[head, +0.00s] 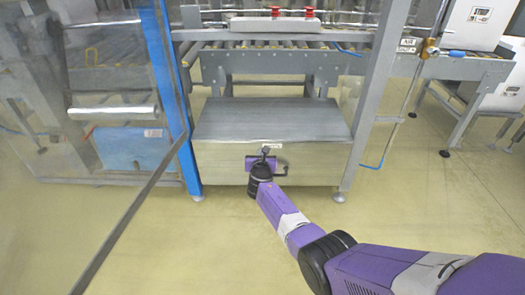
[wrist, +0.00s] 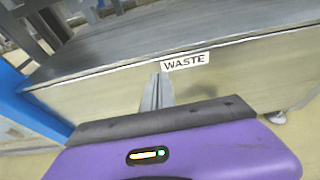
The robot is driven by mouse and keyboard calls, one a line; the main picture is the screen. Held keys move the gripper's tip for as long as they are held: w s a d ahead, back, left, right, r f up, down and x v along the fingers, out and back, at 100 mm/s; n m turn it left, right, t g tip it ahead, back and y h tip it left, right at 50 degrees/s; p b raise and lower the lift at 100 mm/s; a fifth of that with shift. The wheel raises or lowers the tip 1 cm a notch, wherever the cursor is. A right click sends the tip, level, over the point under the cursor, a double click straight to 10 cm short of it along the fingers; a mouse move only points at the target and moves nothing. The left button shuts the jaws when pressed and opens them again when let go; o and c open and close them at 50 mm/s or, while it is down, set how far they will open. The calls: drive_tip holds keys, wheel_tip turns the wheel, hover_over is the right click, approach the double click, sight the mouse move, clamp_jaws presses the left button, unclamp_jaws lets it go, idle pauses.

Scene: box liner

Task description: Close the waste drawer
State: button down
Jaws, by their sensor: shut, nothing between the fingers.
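The waste drawer (head: 315,165) is a wide metal box with a flat front and a grey top, low between the machine's legs. A small white label sits at the top edge of its front; in the wrist view the WASTE label (wrist: 186,62) is readable. My gripper (head: 265,152) is in front of the drawer's middle, just below and left of the label. In the wrist view my gripper (wrist: 157,92) points at the drawer front (wrist: 235,78), its fingers shut and empty. I cannot tell whether the fingertips touch the front. How far the drawer stands out is unclear.
A roller conveyor (head: 270,62) runs above the drawer, with red buttons (head: 275,12) on a grey box. A blue post (head: 175,90) stands at the left and a grey post (head: 375,95) at the right. Open yellowish floor (head: 190,240) lies in front.

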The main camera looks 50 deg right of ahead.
drive_tip(key=p+v, duration=0.6)
drive_tip(key=v, duration=0.5)
drive_tip(key=shift+s+a+p, duration=0.2)
drive_tip(key=shift+a+p, duration=0.1)
drive_tip(key=shift+a, duration=0.15)
drive_tip(key=shift+f, duration=0.1)
